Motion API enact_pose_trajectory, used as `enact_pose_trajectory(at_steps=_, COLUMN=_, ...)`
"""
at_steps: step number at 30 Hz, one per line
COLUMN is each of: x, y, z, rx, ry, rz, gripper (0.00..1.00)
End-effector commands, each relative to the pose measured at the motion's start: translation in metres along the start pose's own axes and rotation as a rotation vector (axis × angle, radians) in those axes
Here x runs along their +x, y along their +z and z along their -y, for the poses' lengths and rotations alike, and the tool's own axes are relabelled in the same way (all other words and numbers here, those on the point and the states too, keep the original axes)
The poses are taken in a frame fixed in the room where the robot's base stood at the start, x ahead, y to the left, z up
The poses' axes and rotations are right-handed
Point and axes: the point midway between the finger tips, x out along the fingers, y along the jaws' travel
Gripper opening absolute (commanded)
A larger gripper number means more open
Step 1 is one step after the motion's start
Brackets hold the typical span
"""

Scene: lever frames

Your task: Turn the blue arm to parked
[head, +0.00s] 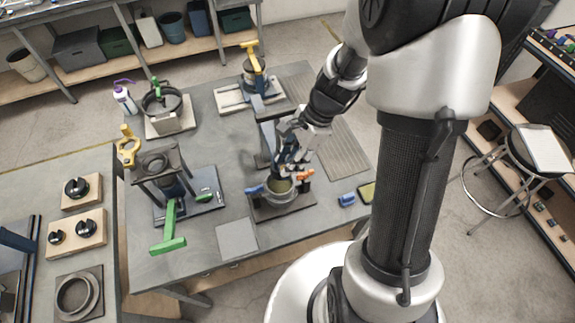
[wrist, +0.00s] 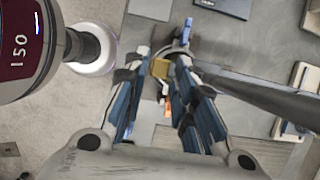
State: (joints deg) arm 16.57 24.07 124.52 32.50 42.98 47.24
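A grey round fixture (head: 282,196) sits on a dark base plate at the front of the table, below my gripper. A short blue arm (head: 255,190) sticks out at its left side, and an orange arm (head: 305,175) at its right. My gripper (head: 286,170) points down over the back of the fixture and partly hides it. In the wrist view my gripper (wrist: 168,65) has its two blue-padded fingers apart. An ochre patch (wrist: 160,69) and an orange piece (wrist: 167,105) show between them. I cannot tell whether the fingers touch anything. No parked mark is legible.
A fixture with a green handle (head: 169,228) stands to the left. One with a yellow handle (head: 252,56) stands behind, and a clamp with a green top (head: 162,98) at back left. A loose blue block (head: 347,199) lies right of the fixture. A grey square (head: 237,239) lies front left.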

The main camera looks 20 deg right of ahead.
Motion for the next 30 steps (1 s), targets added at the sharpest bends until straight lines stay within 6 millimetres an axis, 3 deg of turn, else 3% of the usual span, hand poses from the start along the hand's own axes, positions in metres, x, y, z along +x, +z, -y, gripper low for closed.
enact_pose_trajectory(at_steps=6, x=0.019, y=0.0, z=0.0, rx=-0.001, ry=0.001, rz=0.0, gripper=0.25)
enact_pose_trajectory(at_steps=15, x=0.02, y=0.0, z=0.0, rx=-0.001, ry=0.0, rz=0.0, gripper=0.25)
enact_pose_trajectory(at_steps=26, x=0.02, y=0.0, z=0.0, rx=0.0, ry=0.0, rz=0.0, gripper=0.01)
enact_pose_trajectory(at_steps=30, x=0.02, y=0.0, z=0.0, rx=0.0, ry=0.0, rz=0.0, gripper=0.0)
